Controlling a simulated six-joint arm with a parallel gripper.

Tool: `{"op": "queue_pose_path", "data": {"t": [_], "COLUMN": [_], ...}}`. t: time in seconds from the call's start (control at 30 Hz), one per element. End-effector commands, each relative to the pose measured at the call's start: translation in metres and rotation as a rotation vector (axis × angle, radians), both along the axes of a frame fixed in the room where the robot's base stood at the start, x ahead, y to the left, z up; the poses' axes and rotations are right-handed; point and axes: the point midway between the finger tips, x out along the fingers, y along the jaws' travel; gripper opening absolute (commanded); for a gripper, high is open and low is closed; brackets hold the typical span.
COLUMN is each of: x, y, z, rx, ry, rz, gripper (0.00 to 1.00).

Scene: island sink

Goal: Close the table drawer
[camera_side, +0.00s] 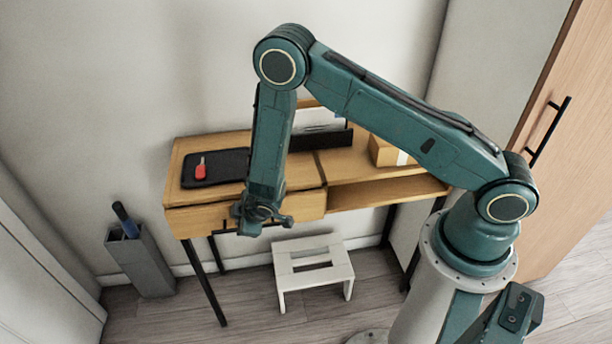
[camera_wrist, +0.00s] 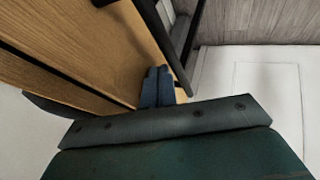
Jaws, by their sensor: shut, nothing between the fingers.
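The wooden table (camera_side: 229,141) stands against the wall, with its drawer (camera_side: 195,221) at the left under the top. A dark gap shows between the tabletop and the drawer front; how far out the drawer stands is hard to tell. In the wrist view the drawer front (camera_wrist: 107,42) fills the upper left, with a black handle bar (camera_wrist: 163,38) along it. My gripper (camera_side: 261,219) is at the drawer front, near the handle, and hides part of it. Its fingers (camera_wrist: 158,88) are together and empty, close to the wood; contact cannot be told.
A black mat (camera_side: 228,164) with a red item (camera_side: 201,170) lies on the tabletop. A box (camera_side: 381,151) stands on the right side. A white stool (camera_side: 314,268) is below the table, and a grey bin (camera_side: 142,264) is at the left.

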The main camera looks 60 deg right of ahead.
Motion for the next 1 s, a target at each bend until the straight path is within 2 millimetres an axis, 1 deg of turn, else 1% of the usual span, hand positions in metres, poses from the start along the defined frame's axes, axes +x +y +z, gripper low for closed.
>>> {"op": "queue_pose_path", "data": {"t": [0.2, 0.67, 0.87, 1.0], "x": [0.006, 0.007, 0.002, -0.006], "y": [-0.006, -0.008, -0.007, -0.005], "z": [0.0, 0.001, 0.01, 0.02], "rx": [-0.002, -0.004, -0.002, -0.001], "ry": [-0.001, -0.006, -0.008, -0.006], "rz": [-0.001, -0.006, -0.006, -0.003], "gripper": [0.0, 0.0, 0.0, 0.0]}}
